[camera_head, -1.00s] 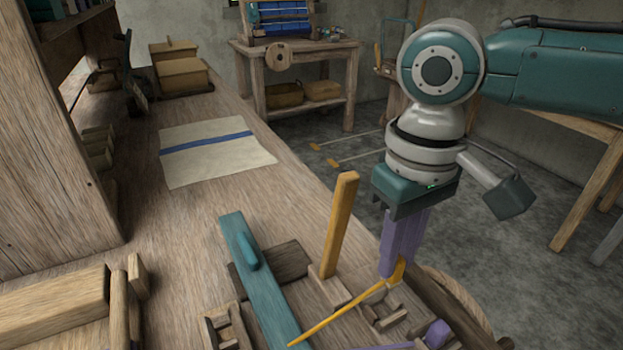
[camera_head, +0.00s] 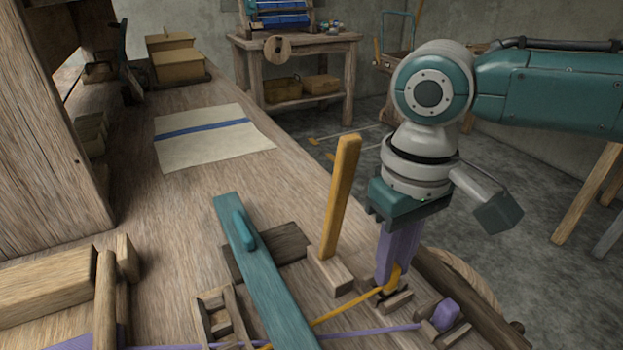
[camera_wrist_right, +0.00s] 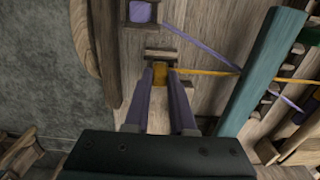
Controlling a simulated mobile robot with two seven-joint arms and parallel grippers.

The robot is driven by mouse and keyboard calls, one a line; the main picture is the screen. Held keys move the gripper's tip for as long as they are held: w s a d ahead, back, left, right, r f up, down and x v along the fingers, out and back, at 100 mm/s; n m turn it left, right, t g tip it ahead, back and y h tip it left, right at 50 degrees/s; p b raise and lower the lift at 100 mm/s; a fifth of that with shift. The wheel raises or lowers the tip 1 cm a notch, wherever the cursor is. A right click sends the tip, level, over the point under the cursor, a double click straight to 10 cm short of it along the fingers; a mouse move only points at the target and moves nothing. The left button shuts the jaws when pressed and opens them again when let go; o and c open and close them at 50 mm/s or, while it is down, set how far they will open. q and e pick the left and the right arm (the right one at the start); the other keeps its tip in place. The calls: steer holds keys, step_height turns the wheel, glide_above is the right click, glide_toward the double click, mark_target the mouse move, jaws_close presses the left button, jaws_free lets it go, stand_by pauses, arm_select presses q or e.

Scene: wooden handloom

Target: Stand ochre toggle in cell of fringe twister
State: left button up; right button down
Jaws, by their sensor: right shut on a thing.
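The ochre toggle (camera_head: 394,278) is between the purple fingers of my right gripper (camera_head: 390,276), which is shut on it. Its ochre cord runs left and down towards the teal bar. In the right wrist view the toggle (camera_wrist_right: 161,75) sits between the fingertips, close behind a wooden wall (camera_wrist_right: 160,54) of a cell. The toggle's lower end is at a cell of the fringe twister (camera_head: 398,304); the fingers and cell walls hide how deep it is. A purple toggle (camera_head: 446,314) stands in a neighbouring cell with its purple cord running left. My left gripper is out of view.
An upright ochre post (camera_head: 341,195) on a wooden block stands just left of my right gripper. A teal bar (camera_head: 262,270) lies across the bench further left. A cream cloth with a blue stripe (camera_head: 210,135) lies flat behind. The bench's right edge is close by.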

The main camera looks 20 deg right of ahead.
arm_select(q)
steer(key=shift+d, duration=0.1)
arm_select(e)
steer(key=c, duration=0.7)
jaws_free()
arm_select(q)
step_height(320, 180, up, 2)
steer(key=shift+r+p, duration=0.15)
steer(key=shift+p, duration=1)
arm_select(e)
step_height(320, 180, up, 10)
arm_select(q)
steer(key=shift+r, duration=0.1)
arm_select(e)
steer(key=shift+a, duration=0.1)
